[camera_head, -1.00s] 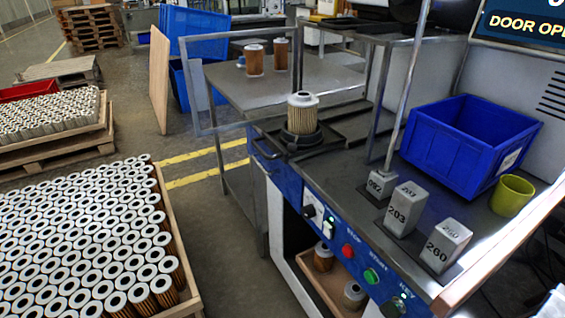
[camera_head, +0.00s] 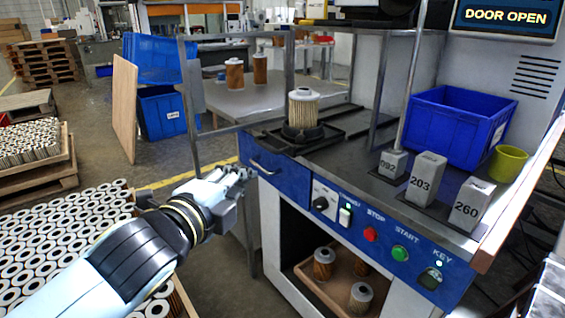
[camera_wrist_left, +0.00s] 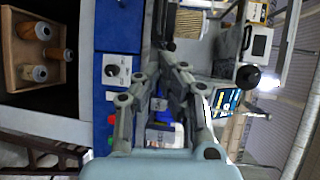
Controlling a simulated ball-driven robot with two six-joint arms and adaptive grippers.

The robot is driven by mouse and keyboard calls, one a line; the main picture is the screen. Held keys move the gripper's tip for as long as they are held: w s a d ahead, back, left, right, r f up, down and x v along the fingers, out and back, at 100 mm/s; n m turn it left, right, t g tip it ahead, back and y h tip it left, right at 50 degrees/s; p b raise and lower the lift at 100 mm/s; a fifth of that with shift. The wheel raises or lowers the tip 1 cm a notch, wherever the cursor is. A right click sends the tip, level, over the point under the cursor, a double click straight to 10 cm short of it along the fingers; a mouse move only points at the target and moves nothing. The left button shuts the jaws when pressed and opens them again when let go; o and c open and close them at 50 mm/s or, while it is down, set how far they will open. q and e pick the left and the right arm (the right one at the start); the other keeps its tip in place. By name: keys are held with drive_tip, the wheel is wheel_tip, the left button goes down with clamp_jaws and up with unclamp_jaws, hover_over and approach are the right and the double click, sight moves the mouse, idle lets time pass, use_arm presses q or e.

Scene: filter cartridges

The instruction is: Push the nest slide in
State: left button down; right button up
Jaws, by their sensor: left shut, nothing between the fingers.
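The nest slide (camera_head: 330,136) is a dark tray at the machine's left end, with a blue front (camera_head: 275,175) and a handle (camera_head: 264,168). A pale pleated filter cartridge (camera_head: 302,108) stands upright in the black round nest (camera_head: 302,132) on it. My left gripper (camera_head: 247,172) is shut and empty, just left of the handle and blue front; I cannot tell whether it touches. In the left wrist view, my left gripper (camera_wrist_left: 164,72) points at the machine front, and the cartridge (camera_wrist_left: 188,22) shows beyond it, partly cut off. My right gripper is not in view.
The front panel has a knob and lit buttons (camera_head: 370,234). Blocks marked 092, 203 (camera_head: 424,180) and 260 stand on the worktop by a blue bin (camera_head: 460,125) and a yellow-green cup (camera_head: 508,163). A metal post rises beside them.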

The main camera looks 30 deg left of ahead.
sight(278, 151)
use_arm(q)
drive_tip(key=w, duration=0.4)
drive_tip(key=w+a+f, duration=0.1)
drive_tip(key=w, duration=0.3)
drive_tip(key=w+b, duration=0.1)
drive_tip(key=w, duration=0.3)
drive_tip(key=shift+w+a+f, duration=0.35)
drive_tip(key=shift+a+f, duration=0.05)
drive_tip(key=shift+w, duration=0.35)
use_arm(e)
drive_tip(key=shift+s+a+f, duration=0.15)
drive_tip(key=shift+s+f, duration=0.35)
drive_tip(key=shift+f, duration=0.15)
